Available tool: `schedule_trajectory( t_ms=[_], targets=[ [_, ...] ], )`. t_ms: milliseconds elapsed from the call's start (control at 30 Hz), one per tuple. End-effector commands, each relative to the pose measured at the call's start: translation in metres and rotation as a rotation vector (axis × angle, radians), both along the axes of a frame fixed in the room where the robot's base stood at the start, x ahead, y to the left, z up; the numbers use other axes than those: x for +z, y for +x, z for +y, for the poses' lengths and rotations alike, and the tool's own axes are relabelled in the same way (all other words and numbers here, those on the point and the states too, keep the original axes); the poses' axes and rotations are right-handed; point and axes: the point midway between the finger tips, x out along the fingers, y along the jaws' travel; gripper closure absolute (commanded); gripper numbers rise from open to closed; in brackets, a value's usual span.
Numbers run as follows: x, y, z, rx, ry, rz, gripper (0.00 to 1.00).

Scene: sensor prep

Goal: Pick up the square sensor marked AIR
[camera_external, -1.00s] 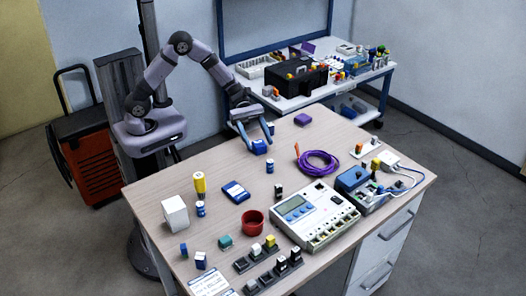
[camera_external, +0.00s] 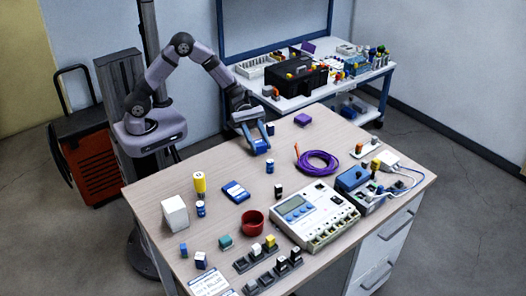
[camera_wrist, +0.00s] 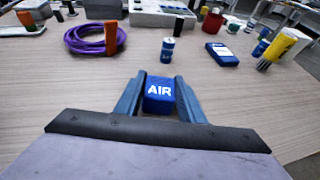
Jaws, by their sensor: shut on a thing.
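The square blue sensor marked AIR (camera_wrist: 159,93) sits between the two blue-grey fingers of my gripper (camera_wrist: 158,80) in the wrist view, with its white lettering facing the camera. The fingers are shut on its left and right sides. I cannot tell whether the sensor still touches the tabletop.
A small blue can (camera_wrist: 168,49) stands just beyond the sensor, with a purple cable coil (camera_wrist: 90,39) to its left. A purple block (camera_external: 302,120) lies near the far edge.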

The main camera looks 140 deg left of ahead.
Motion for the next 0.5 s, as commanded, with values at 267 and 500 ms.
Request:
schedule_trajectory(
  t_ms=[267, 500],
  targets=[
    [0.035, 0.000, 0.001, 0.000, 0.006, -0.002, 0.87],
    [0.075, 0.000, 0.000, 0.000, 0.006, -0.002, 0.87]
  ],
)
